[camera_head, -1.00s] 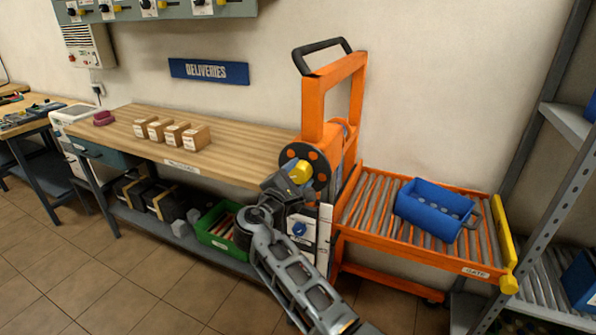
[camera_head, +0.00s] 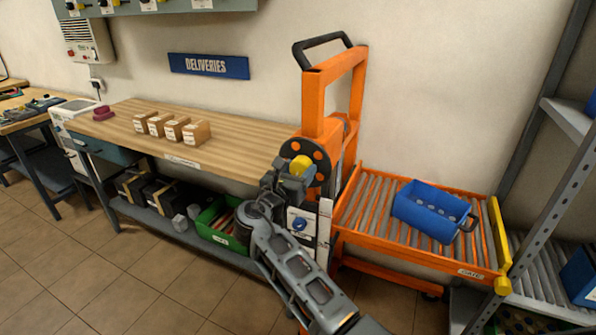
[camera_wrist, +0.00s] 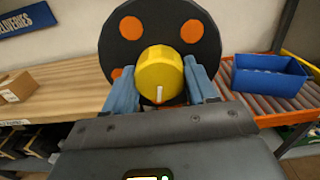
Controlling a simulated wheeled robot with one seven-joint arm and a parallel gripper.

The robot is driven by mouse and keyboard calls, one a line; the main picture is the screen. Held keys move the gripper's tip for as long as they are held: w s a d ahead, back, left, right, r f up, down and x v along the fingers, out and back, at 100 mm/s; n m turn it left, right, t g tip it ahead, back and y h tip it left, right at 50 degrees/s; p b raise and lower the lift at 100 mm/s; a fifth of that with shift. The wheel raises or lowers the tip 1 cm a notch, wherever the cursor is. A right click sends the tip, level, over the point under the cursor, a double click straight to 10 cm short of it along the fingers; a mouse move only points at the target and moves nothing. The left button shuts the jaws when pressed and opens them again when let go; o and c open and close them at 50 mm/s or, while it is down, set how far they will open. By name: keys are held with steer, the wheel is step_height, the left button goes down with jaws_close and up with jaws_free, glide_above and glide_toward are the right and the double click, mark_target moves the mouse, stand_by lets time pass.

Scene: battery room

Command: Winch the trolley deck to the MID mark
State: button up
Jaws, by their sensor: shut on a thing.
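The orange trolley (camera_head: 312,100) stands between the bench and the shelving, with an orange roller deck (camera_head: 375,240) on its right side. A black winch disc with orange spots (camera_head: 320,152) is on its mast and also shows in the wrist view (camera_wrist: 118,52). A yellow knob (camera_head: 300,163) sticks out from the disc. My gripper (camera_wrist: 160,85) is shut on this knob, its blue-grey fingers on either side. A white line shows on the knob's face. A white marked strip (camera_head: 324,222) stands on the mast beside the deck; its marks are too small to read.
A blue crate (camera_head: 428,222) lies on the deck, before a yellow end gate (camera_head: 500,240). The wooden bench (camera_head: 230,145) at left bears several small boxes. A green bin (camera_head: 215,228) is below it. Grey shelving (camera_head: 560,170) stands at right.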

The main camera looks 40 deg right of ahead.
steer(key=shift+n, duration=1.1)
steer(key=o, duration=1)
steer(key=shift+o, duration=0.2)
steer(key=b+v, duration=0.1)
steer(key=v, duration=0.6)
steer(key=shift+s+a, duration=0.15)
steer(key=shift+a, duration=0.2)
